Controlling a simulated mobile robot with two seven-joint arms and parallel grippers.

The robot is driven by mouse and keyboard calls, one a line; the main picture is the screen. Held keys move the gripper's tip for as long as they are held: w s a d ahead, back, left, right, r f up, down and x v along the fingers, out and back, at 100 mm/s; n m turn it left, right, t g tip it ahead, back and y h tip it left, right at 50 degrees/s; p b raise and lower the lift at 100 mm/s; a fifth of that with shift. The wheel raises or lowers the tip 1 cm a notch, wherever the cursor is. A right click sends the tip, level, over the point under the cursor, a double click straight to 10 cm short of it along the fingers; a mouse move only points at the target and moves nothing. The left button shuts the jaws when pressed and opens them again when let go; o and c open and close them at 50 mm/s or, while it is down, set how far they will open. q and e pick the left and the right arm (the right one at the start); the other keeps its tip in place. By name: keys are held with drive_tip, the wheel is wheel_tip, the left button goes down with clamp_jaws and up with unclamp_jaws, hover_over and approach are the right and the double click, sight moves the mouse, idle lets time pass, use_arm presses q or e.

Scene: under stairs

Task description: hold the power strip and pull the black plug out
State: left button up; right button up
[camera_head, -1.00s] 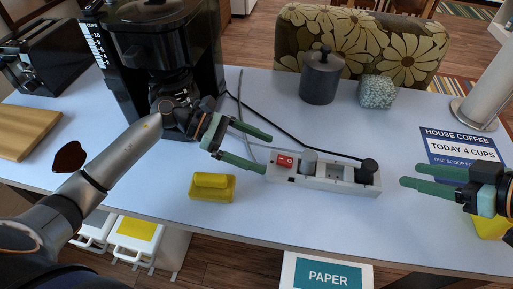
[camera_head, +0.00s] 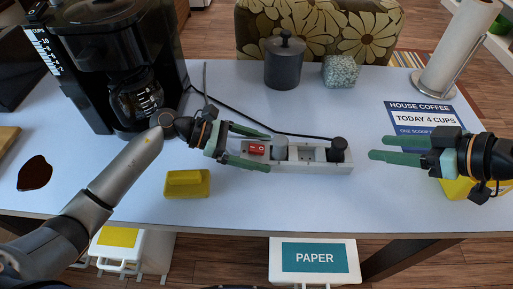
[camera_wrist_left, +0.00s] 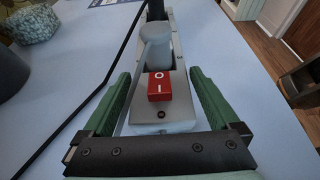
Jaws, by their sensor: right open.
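The white power strip (camera_head: 310,168) lies on the light table, with a red switch (camera_head: 257,149) at its left end, a grey plug (camera_head: 280,151) beside that and the black plug (camera_head: 338,150) at its right end. My left gripper (camera_head: 267,151) is open, its green fingers on either side of the strip's switch end. In the left wrist view the strip (camera_wrist_left: 162,116) lies between the spread fingers, with gaps visible. My right gripper (camera_head: 381,148) is open and empty, to the right of the black plug, fingers pointing left towards it.
A black cord runs behind the strip. A yellow sponge-like block (camera_head: 187,184) lies in front left. A coffee maker (camera_head: 105,60) stands back left, a dark canister (camera_head: 284,66) and speckled block (camera_head: 341,71) behind. A blue coffee sign (camera_head: 420,118) lies at right.

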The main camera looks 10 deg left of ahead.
use_arm(q)
clamp_jaws()
idle(1.4)
idle(1.0)
